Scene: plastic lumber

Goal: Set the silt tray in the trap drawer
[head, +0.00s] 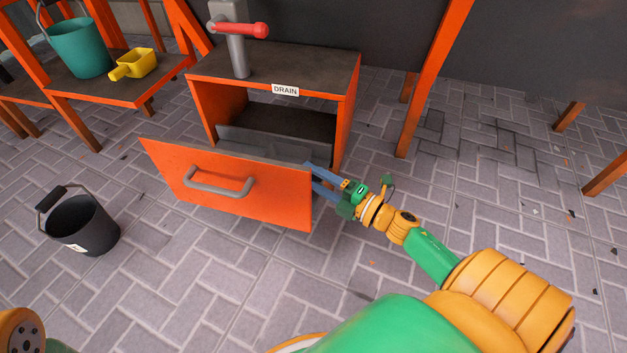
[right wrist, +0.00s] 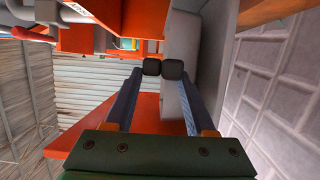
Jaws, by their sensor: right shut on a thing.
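The trap drawer (head: 226,186) is pulled out of the orange drain cabinet (head: 350,100), its orange front and grey handle (head: 220,187) facing me. A grey tray-like body, which I take for the silt tray (head: 270,146), lies low behind the drawer front, partly hidden by it. My right gripper (head: 311,173) is at the right end of the drawer, its fingers reaching in behind the front. In the right wrist view its dark fingertips (right wrist: 163,68) are nearly together against a grey wall (right wrist: 181,38); the gripped edge is mostly hidden. My left gripper is out of view.
A black bucket (head: 83,226) stands on the paving left of the drawer. A teal bucket (head: 80,47) and yellow scoop (head: 134,64) sit on an orange bench at the upper left. A red-handled valve (head: 238,30) tops the cabinet. Paving at the right is mostly clear.

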